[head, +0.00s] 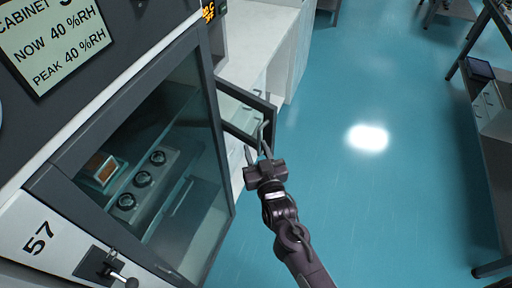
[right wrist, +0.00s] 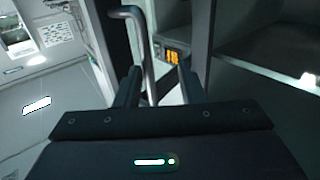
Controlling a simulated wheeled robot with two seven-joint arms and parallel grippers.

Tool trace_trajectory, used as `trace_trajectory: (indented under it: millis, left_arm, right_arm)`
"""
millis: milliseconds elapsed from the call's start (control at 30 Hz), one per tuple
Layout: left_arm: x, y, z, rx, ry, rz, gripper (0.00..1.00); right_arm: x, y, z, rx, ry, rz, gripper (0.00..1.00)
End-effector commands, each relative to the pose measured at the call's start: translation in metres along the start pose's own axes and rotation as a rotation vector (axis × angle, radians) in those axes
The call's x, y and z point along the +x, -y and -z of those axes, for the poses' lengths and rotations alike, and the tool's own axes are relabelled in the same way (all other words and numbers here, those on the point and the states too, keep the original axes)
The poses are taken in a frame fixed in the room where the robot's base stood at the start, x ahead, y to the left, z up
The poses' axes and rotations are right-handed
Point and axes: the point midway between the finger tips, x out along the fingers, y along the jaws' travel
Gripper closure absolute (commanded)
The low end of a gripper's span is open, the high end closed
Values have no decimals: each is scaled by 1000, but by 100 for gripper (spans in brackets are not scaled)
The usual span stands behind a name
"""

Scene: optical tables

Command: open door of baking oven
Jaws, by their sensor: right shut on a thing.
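The baking oven shows in the head view as a dark-framed glass door (head: 244,108) standing out from the unit behind the near cabinet, so it looks partly open. Its orange display (head: 209,12) is at the top and also shows in the right wrist view (right wrist: 172,57). The door's metal bar handle (head: 263,132) is on the outer side, and its curved end (right wrist: 128,12) rises ahead of the fingers in the right wrist view. My right gripper (head: 258,156) is shut on the handle. Most of the oven is hidden by the near cabinet. My left gripper is not in view.
A near cabinet marked 57 (head: 38,238), with a humidity panel (head: 55,42) and closed glass door, fills the left. A white bench (head: 258,35) stands beyond the oven door. Dark shelving (head: 490,150) is at the far right. The teal floor (head: 400,200) between is clear.

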Motion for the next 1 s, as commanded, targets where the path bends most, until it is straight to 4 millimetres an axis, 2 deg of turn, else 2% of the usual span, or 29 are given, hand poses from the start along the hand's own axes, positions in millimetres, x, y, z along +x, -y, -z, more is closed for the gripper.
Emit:
trace_trajectory:
  millis: [33,100,333,933,1000]
  left_arm:
    - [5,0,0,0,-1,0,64]
    - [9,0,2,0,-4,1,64]
    - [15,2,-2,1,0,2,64]
    - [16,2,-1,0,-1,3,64]
    - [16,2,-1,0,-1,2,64]
  right_arm:
    - [-13,9,-7,7,10,21,75]
    - [-26,7,-8,6,12,18,75]
    - [-54,0,-7,5,12,7,75]
    - [-58,-2,-6,4,11,2,75]
    - [-59,-2,-11,2,21,4,75]
